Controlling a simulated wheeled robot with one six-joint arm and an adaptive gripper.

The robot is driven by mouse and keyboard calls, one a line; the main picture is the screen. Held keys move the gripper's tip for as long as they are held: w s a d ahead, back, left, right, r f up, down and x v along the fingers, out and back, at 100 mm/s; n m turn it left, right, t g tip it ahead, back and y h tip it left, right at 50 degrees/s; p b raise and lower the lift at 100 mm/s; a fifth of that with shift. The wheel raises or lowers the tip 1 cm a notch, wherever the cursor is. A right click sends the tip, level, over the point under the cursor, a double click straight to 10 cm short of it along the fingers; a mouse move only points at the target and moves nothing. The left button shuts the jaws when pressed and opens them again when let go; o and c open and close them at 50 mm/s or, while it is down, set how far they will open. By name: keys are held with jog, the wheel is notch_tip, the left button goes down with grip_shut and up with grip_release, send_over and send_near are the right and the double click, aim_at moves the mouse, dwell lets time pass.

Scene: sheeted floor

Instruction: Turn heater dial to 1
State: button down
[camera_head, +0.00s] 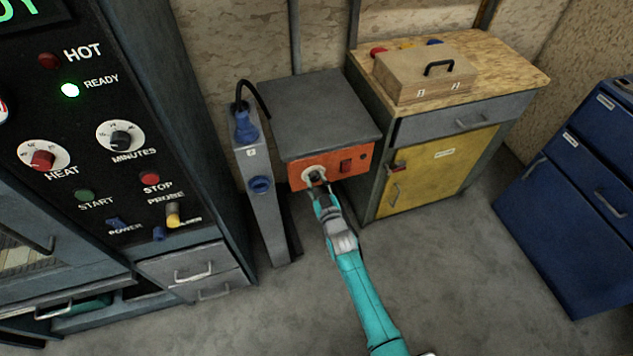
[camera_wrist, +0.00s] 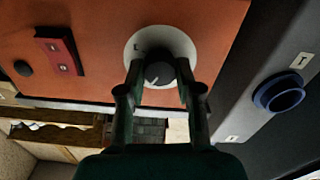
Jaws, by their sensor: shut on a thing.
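The heater is a grey-topped box (camera_head: 318,105) with an orange front panel (camera_head: 333,164); the panel also fills the upper part of the wrist view (camera_wrist: 100,50). Its dial is a dark knob on a round white plate (camera_head: 309,173). In the wrist view the knob (camera_wrist: 159,73) shows a pale pointer line, and the plate (camera_wrist: 150,42) has small marks too blurred to read fully. My gripper (camera_head: 317,185) is at the dial, with one finger on each side of the knob, shut on it. The fingers (camera_wrist: 158,85) hide part of the plate.
A red switch (camera_head: 346,166) sits right of the dial on the panel. A grey post with blue sockets (camera_head: 260,185) stands close on the left. A yellow-doored cabinet (camera_head: 440,170) with a wooden box (camera_head: 424,75) is on the right. The floor in front (camera_head: 450,270) is clear.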

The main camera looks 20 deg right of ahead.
jog(key=shift+m, duration=0.9)
jog(key=c, duration=0.8)
grip_release()
jog(key=shift+o, duration=0.2)
jog(key=s, duration=1.2)
